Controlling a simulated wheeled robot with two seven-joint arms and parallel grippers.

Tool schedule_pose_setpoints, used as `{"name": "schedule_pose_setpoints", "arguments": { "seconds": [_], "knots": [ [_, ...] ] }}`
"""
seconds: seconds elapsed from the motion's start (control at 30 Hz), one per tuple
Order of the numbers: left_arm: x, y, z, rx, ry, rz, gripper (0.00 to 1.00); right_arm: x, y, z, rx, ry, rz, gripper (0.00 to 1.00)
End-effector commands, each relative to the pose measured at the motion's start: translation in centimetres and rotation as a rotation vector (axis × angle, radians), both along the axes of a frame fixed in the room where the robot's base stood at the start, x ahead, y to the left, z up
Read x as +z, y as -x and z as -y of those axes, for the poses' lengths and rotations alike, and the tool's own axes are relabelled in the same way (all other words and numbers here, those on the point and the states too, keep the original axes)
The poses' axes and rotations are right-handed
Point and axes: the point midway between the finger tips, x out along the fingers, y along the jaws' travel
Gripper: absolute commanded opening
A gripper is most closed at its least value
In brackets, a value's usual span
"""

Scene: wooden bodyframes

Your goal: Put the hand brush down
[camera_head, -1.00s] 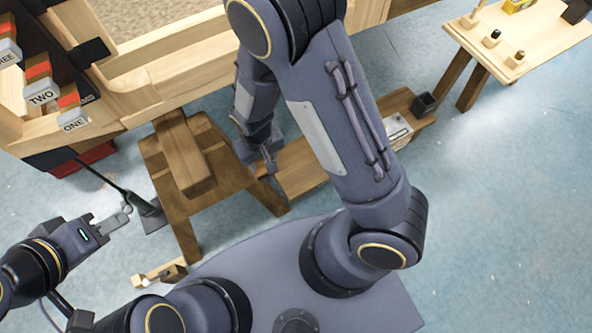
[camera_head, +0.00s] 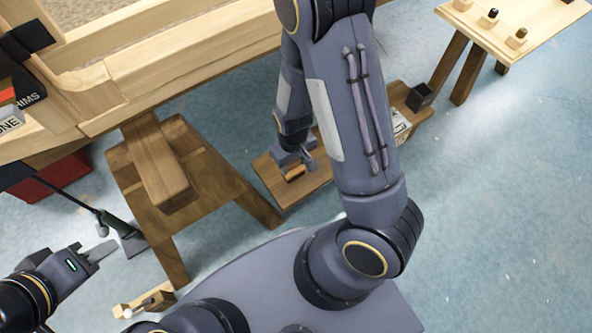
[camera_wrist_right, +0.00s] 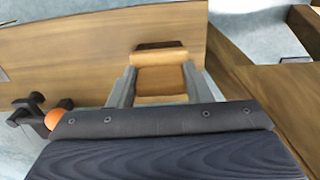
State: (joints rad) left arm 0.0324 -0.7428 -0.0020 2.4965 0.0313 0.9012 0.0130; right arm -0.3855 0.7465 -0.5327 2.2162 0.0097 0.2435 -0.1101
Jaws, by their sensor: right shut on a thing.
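My right gripper (camera_head: 304,163) is over a low wooden board (camera_head: 263,171). It is shut on a small wooden piece, which I take for the hand brush (camera_head: 294,173). In the right wrist view the brush (camera_wrist_right: 161,82) sits between the two fingers (camera_wrist_right: 160,90), with the board (camera_wrist_right: 65,60) behind it. I cannot tell whether the brush touches the board. Its underside is hidden. My left gripper (camera_head: 92,252) is at the lower left, over the floor near a dark long-handled tool (camera_head: 115,222). Its finger gap is unclear.
A wooden trestle (camera_head: 160,190) stands left of the board, beside a large wooden frame (camera_head: 180,60). A dark box (camera_head: 419,96) and a white labelled item (camera_head: 400,125) are at the board's right end. A light side table (camera_head: 520,30) is upper right. An orange ball (camera_wrist_right: 53,118) shows in the wrist view.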

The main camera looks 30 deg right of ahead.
Motion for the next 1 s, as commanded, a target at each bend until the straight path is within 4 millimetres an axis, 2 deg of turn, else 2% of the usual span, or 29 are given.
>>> {"name": "schedule_pose_setpoints", "arguments": {
  "seconds": [0.17, 0.37, 0.77, 0.8, 0.93, 1.0],
  "knots": [
    [-0.7, 0.0, 0.0, 0.000, 0.000, 0.000, 0.36, -1.1, 0.0, 0.8, -0.001, 0.000, -0.001, 0.27],
    [-2.2, 0.0, 0.0, 0.000, 0.000, 0.000, 0.36, -4.0, 0.0, 0.8, 0.000, 0.000, -0.002, 0.27],
    [-2.4, 0.0, 0.0, 0.000, 0.000, 0.000, 0.36, -4.4, 0.0, 0.8, 0.000, 0.000, 0.000, 0.27],
    [-2.3, 0.0, 0.0, 0.000, 0.000, 0.000, 0.36, -4.3, 0.0, 0.8, 0.000, 0.000, 0.001, 0.49],
    [-2.2, 0.0, 0.0, 0.000, 0.000, 0.000, 0.36, -4.3, 0.0, 0.8, 0.000, 0.000, 0.000, 0.66],
    [-2.2, 0.0, 0.0, 0.000, 0.000, 0.000, 0.36, -4.3, 0.0, 0.8, 0.000, 0.000, 0.000, 0.67]
  ]
}}
